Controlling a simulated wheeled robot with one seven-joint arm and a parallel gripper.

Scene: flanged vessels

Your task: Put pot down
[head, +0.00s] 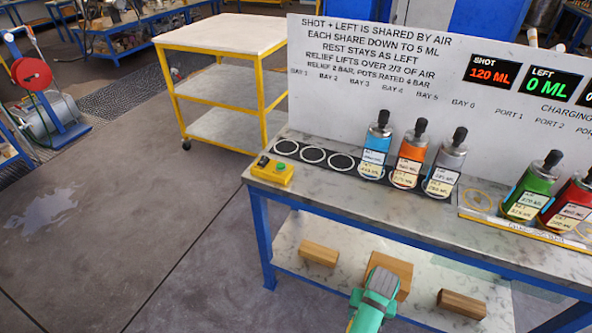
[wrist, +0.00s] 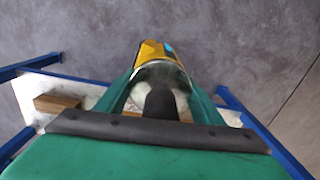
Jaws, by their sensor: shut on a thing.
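In the wrist view my gripper (wrist: 160,88) is shut on a yellow pot (wrist: 152,50) with a silver shoulder and black knob. Its teal fingers lie on both sides of the pot, above floor and a low shelf. The held pot does not show in the head view. On the bench (head: 330,195), three empty rings (head: 313,155) lie left of a blue pot (head: 376,150), an orange pot (head: 410,160) and a grey pot (head: 446,165). A green pot (head: 532,190) and a red pot (head: 568,208) stand on the charging plate (head: 515,230), right of an empty yellow ring (head: 478,200).
Wooden blocks (head: 319,254) lie on the lower shelf. A yellow cart (head: 225,80) stands behind left.

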